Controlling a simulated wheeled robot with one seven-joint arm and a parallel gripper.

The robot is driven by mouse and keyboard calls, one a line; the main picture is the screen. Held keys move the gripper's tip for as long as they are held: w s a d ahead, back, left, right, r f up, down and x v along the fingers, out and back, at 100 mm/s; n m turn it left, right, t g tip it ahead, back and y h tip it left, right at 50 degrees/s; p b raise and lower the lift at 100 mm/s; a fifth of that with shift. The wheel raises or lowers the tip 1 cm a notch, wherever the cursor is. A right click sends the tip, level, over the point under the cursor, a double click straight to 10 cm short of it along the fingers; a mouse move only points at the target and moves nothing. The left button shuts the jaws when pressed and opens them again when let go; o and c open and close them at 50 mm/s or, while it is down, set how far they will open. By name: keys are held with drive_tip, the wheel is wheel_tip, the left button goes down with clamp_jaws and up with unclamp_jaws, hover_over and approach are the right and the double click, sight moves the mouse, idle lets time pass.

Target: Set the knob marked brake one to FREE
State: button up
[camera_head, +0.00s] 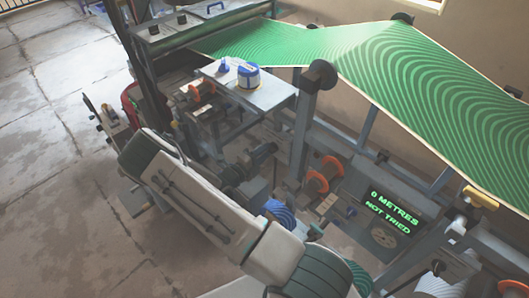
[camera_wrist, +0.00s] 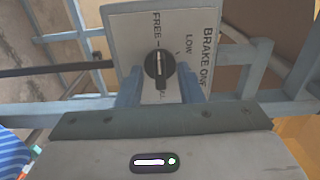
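In the wrist view, a pale panel (camera_wrist: 125,35) reads BRAKE ONE, with its lettering turned sideways. FREE shows at its top and LOW to the right of that. Another label below is mostly hidden. The knob (camera_wrist: 158,68) is round and black, with a raised bar running nearly up and down the picture. A pale line lies along the bar; I cannot tell surely which end is the pointer. My gripper (camera_wrist: 159,88) is open, its two blue fingers apart on the left and right of the knob's lower part, with visible gaps. In the head view the knob and gripper are not discernible.
Grey-blue frame bars (camera_wrist: 60,110) surround the panel. In the head view, a green patterned web (camera_head: 410,75) runs over the machine. A display (camera_head: 390,208) reads 0 METRES, NOT TRIED. Open floor (camera_head: 50,160) lies left.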

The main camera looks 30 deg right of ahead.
drive_tip(key=b+v, duration=0.2)
drive_tip(key=v, duration=1.1)
drive_tip(key=shift+a+r, duration=0.1)
drive_tip(key=shift+a, duration=0.05)
drive_tip(key=s+a+r+n+g+y, duration=0.1)
drive_tip(key=s+r+n+y, duration=0.7)
drive_tip(key=r+n, duration=0.5)
drive_tip(key=s+a+r+n+g+y, duration=0.1)
drive_tip(key=s+r+n+g+y, duration=0.1)
drive_tip(key=s+r+n+y, duration=0.7)
drive_tip(key=s+r+n, duration=0.4)
drive_tip(key=n, duration=0.5)
drive_tip(key=shift+r+n, duration=0.2)
drive_tip(key=shift+n, duration=0.2)
drive_tip(key=shift+s+d, duration=0.1)
